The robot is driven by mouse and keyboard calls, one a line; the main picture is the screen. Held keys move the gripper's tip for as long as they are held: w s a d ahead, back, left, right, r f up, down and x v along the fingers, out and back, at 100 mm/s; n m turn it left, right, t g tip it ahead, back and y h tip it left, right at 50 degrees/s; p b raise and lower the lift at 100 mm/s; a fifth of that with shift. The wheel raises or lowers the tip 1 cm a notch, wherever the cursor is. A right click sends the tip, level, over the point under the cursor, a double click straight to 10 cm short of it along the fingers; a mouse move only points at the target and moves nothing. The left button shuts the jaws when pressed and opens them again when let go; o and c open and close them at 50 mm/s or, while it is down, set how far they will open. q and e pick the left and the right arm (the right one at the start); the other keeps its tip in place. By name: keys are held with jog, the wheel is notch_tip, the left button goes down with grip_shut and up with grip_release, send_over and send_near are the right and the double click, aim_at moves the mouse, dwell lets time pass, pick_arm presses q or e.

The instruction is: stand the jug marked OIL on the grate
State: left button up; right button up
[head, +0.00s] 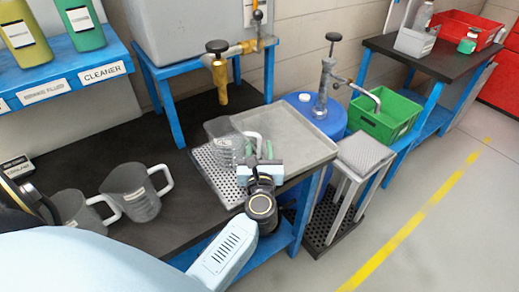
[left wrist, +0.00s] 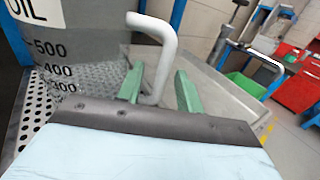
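The jug marked OIL (head: 222,146) is grey and see-through, with a white handle (head: 254,138). It looks upright, on or just above the perforated metal grate (head: 229,192) at the bench's right part. In the left wrist view its wall (left wrist: 85,35) carries the OIL label and number marks, and its base is hidden. My left gripper (left wrist: 160,90) has its two green fingers on either side of the white handle (left wrist: 163,38), with gaps showing, so it looks open around it. In the head view the left gripper (head: 259,152) is at the jug's right side. My right gripper is not in view.
Two more jugs (head: 134,200) stand at the bench's left. A metal tray (head: 305,148) adjoins the grate. A brass tap (head: 220,80) hangs behind the jug. A blue drum (head: 335,118) with a pump and a mesh-topped stand (head: 365,150) are to the right.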

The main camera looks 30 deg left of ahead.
pick_arm(q)
jog(key=b+v, duration=0.1)
jog(key=v, duration=1.2)
jog(key=shift+b, duration=0.3)
jog(key=shift+s+d, duration=0.15)
